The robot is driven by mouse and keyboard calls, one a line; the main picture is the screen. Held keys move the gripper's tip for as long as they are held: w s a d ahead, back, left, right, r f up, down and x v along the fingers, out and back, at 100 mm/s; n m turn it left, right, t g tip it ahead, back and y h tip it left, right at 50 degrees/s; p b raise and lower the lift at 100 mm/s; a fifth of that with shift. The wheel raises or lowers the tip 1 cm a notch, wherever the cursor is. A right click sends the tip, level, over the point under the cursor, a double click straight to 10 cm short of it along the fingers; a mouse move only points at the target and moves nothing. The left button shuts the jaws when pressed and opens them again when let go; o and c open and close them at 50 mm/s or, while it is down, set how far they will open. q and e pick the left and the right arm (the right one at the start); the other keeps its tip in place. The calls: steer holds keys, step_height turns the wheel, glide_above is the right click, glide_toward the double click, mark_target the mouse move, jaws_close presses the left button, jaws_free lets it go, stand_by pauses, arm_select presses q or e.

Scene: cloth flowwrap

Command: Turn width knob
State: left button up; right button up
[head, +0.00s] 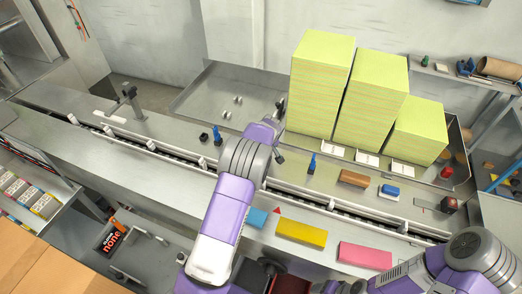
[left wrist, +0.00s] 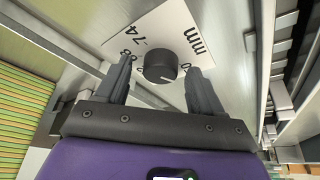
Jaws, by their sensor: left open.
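The width knob (left wrist: 160,66) is a round black knob with a pale pointer line, on a white scale plate (left wrist: 150,32) marked "mm" and "-74"; other marks are partly covered by the fingers. My left gripper (left wrist: 158,76) is open, with one dark finger on each side of the knob. Gaps show between the fingers and the knob, and I cannot tell how far the tips reach along it. In the head view my left arm reaches over the conveyor, and I cannot make out the knob there. My right arm is at the lower right; its gripper is not clearly visible.
Tall yellow-green stacks (head: 320,85) stand behind the conveyor (head: 110,135). Blue (head: 257,217), yellow (head: 301,232) and pink (head: 364,255) blocks lie along the front ledge. A red button (head: 447,172) is at the right. Metal rails (left wrist: 252,70) run close beside the scale plate.

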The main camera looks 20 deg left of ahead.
arm_select(q)
steer(key=c, duration=1.1)
steer(key=shift+o, duration=0.2)
